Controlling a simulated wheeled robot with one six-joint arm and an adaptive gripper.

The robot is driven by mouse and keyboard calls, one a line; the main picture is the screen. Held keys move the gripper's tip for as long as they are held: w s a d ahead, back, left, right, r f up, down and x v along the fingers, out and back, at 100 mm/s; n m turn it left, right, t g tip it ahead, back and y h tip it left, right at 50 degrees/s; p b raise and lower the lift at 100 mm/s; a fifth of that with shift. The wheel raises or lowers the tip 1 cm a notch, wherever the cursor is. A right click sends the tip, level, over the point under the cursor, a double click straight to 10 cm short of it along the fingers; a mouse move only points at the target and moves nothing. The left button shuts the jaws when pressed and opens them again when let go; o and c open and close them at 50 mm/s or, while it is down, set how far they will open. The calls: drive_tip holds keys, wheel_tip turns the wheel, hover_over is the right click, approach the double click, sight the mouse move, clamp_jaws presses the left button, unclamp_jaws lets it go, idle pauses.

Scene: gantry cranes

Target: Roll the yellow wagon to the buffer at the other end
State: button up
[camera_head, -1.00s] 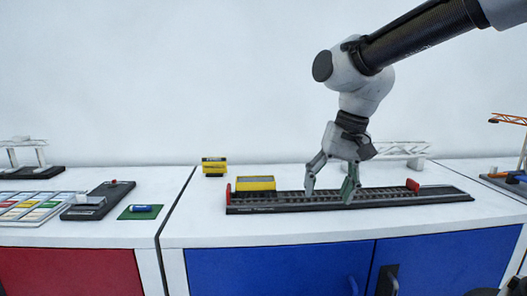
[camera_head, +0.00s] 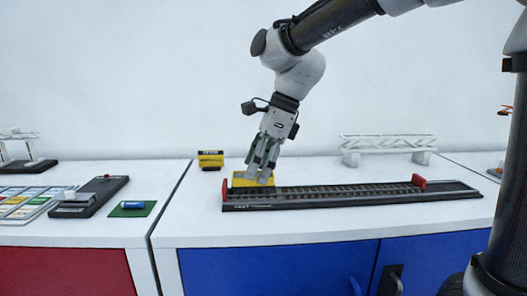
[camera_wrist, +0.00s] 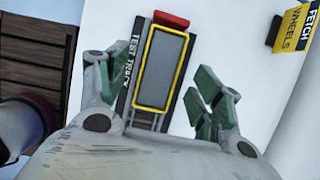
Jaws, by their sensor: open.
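The yellow wagon (camera_head: 239,182) stands at the left end of the black test track (camera_head: 340,194), beside the left red buffer (camera_head: 225,189). In the wrist view the wagon (camera_wrist: 160,68) shows a yellow rim around a grey top, and a red buffer (camera_wrist: 171,19) is just beyond it. The other red buffer (camera_head: 418,181) is near the right end of the track. My gripper (camera_head: 259,181) is open above the wagon and partly hides it. In the wrist view its green-padded fingers are on either side of the wagon, apart from it.
The rails between the wagon and the right buffer are clear. A yellow-and-black sign block (camera_head: 210,159) stands behind the track's left end. A white gantry (camera_head: 388,147) stands behind its right half. A black control box (camera_head: 90,197) is on the left cabinet.

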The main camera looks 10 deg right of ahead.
sight(391, 187)
drive_tip(key=shift+x, duration=1.5)
drive_tip(key=c, duration=1.2)
drive_tip(key=shift+o, duration=0.2)
drive_tip(key=shift+s+d+f, duration=0.1)
drive_tip(key=shift+s+d, duration=0.05)
drive_tip(key=shift+d, duration=3.2)
drive_tip(key=shift+s+d+f, duration=0.1)
drive_tip(key=shift+s+d, duration=0.05)
drive_tip(key=shift+d, duration=3.2)
drive_tip(key=shift+s+d, duration=0.15)
drive_tip(key=shift+d, duration=3.2)
drive_tip(key=shift+s+d+f, duration=0.1)
drive_tip(key=shift+d, duration=3.9)
drive_tip(key=shift+s+d, duration=0.15)
drive_tip(key=shift+d, duration=3.85)
